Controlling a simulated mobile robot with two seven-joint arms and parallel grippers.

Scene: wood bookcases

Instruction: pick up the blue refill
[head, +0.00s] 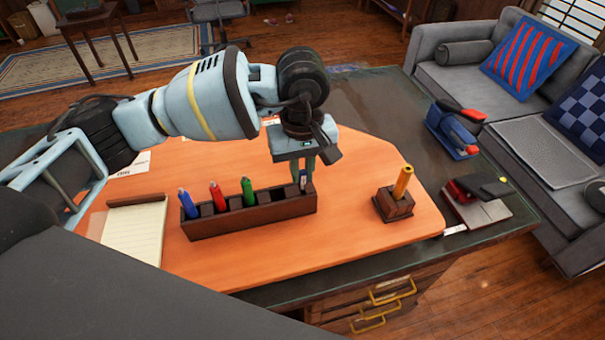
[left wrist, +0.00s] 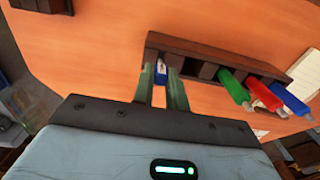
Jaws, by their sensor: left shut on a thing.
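A dark wooden rack (head: 250,221) with a row of slots stands on the orange desk mat. A small blue-and-white piece, which looks like the blue refill (head: 303,178), is upright at the rack's right end. It also shows in the left wrist view (left wrist: 161,71). My left gripper (head: 303,182) points down over that end, and its green fingers are shut on the refill. In the left wrist view the fingers (left wrist: 162,84) stand on either side of it. Its lower part is hidden, so I cannot tell whether it is clear of its slot. My right gripper is not in view.
Blue (head: 187,204), red (head: 217,196) and green (head: 248,191) pens stand in the rack's other slots. A notepad (head: 136,230) lies left. A stapler (head: 452,133) sits near the desk's right edge.

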